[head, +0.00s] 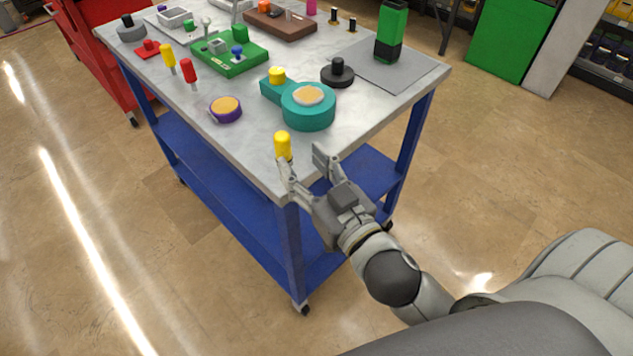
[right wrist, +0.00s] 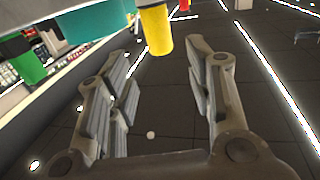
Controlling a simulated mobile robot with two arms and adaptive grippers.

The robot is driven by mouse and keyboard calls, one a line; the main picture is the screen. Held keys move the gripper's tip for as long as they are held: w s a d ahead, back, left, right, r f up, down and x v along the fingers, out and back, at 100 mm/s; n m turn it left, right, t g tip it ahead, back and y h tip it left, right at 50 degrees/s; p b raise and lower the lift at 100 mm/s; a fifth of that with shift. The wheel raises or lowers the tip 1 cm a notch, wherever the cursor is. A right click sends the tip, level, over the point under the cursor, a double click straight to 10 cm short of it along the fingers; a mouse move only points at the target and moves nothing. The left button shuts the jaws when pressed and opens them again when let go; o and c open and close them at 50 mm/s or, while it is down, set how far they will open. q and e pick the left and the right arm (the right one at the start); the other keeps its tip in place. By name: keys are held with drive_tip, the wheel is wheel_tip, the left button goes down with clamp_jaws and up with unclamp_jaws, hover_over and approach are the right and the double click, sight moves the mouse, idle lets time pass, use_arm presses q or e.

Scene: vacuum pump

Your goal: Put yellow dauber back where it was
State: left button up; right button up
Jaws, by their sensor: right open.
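A yellow dauber (head: 283,145), a short upright cylinder, is at the near corner of the grey tabletop (head: 262,172). It also shows beyond the fingertips in the right wrist view (right wrist: 157,30). My right gripper (head: 303,160) is open and empty, just off the near corner, with its left finger overlapping the lower part of the dauber in the head view. I cannot tell whether that finger touches it. The fingers are spread apart in the right wrist view (right wrist: 160,58). My left gripper is out of view.
A teal two-part piece (head: 308,112) and a purple-rimmed disc (head: 226,109) lie behind the dauber. A black knob (head: 338,74), a green-black block (head: 390,35), a green board (head: 230,55), and yellow (head: 168,56) and red (head: 188,71) upright pieces stand farther back. Bare tabletop surrounds the dauber.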

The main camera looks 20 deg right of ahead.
drive_tip(key=shift+s+d+p, duration=0.2)
drive_tip(key=shift+s+p, duration=0.65)
drive_tip(key=shift+s, duration=0.85)
